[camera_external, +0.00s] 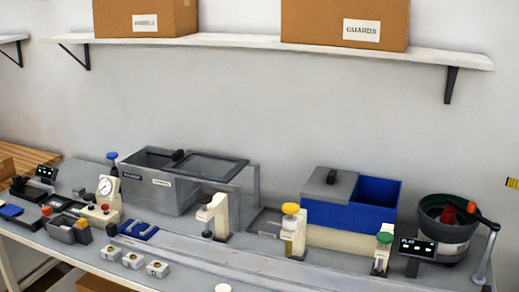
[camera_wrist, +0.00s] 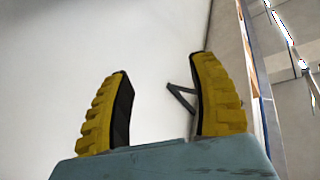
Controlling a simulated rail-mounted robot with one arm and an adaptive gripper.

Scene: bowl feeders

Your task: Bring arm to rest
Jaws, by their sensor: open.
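My gripper (camera_wrist: 160,65) shows in the wrist view with two ribbed yellow fingers, spread wide apart. Nothing is between the fingers, and they touch nothing. Behind them is a plain pale wall (camera_wrist: 60,50) with a dark triangular bracket near the right finger. In the external view most of my arm is out of the picture. A small yellow and black piece at the right edge, above the bench, may be a fingertip, but I cannot be sure.
The bench (camera_external: 190,252) carries a grey tank (camera_external: 170,190), a blue bin (camera_external: 380,190), a dark bowl feeder (camera_external: 447,243) at the right and several small fixtures. A wall shelf (camera_external: 240,41) holds two cardboard boxes (camera_external: 345,22). Space between shelf and bench is clear.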

